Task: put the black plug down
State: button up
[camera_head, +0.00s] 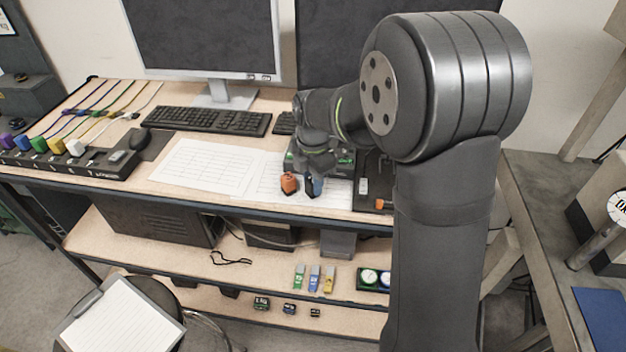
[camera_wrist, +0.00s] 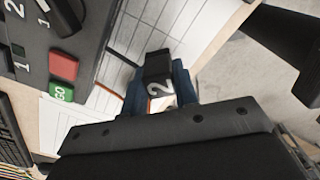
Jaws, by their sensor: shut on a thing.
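My gripper (camera_head: 313,180) is shut on the black plug (camera_wrist: 157,66), which sits between its blue fingertips in the wrist view. The plug's near face bears a white "2". In the head view only a dark bit of the plug (camera_head: 309,184) shows beside a blue fingertip. The gripper points down over the white paper sheets (camera_head: 265,180) near the front edge of the bench. I cannot tell whether the plug touches the paper.
An orange plug (camera_head: 289,183) stands just left of my gripper. A dark numbered box with a red button (camera_wrist: 63,66) and a green GO button is close by. Bare paper lies to the left. The bench's front edge (camera_head: 200,203) is near.

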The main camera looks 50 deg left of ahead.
jog(key=o, duration=1)
jog(key=shift+f, duration=0.1)
notch_tip(320, 180, up, 12)
notch_tip(320, 180, down, 12)
jog(key=shift+f, duration=0.25)
jog(key=shift+r, duration=2.3)
jog(key=shift+f, duration=0.1)
